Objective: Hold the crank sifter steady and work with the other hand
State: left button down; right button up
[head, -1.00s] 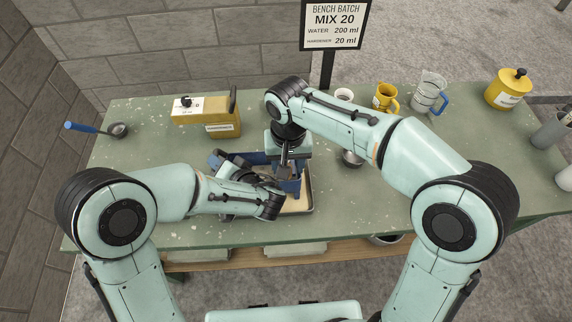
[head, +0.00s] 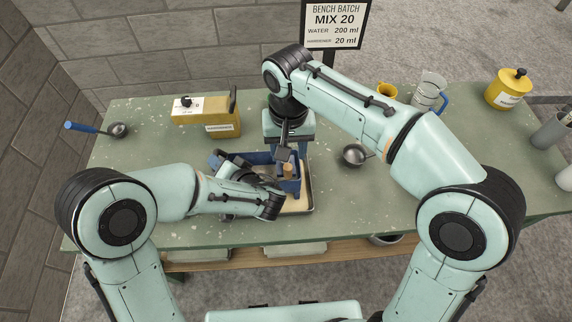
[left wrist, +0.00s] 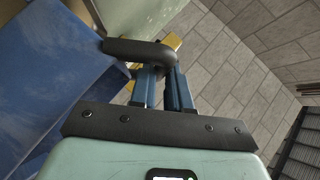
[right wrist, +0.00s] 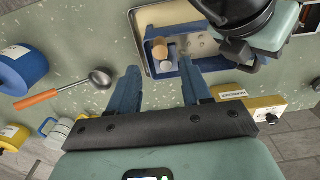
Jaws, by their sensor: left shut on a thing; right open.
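The crank sifter (head: 291,185) is a blue box standing in a shallow metal tray (head: 306,208). A wooden knob (head: 288,170) shows at its top; the knob also shows in the right wrist view (right wrist: 160,52). My left gripper (left wrist: 160,72) is shut on a dark bar-shaped handle (left wrist: 132,50) beside the blue body (left wrist: 45,85). My left arm hides part of the sifter in the head view. My right gripper (head: 284,150) is open and empty, behind and above the knob. In the right wrist view its fingers (right wrist: 160,85) are apart, with nothing between them.
A yellow hardener box (head: 205,120) stands behind left. A blue-handled ladle (head: 100,129) lies far left. An orange-handled ladle (right wrist: 65,88) lies right of the tray. A measuring jug (head: 428,92), yellow mug (head: 387,90) and yellow canister (head: 508,90) stand back right.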

notch_tip(320, 180, up, 7)
dwell(0.6)
notch_tip(320, 180, up, 7)
dwell(0.7)
jog(key=shift+f, duration=0.1)
pick_arm(q)
jog(key=c, duration=1)
grip_release()
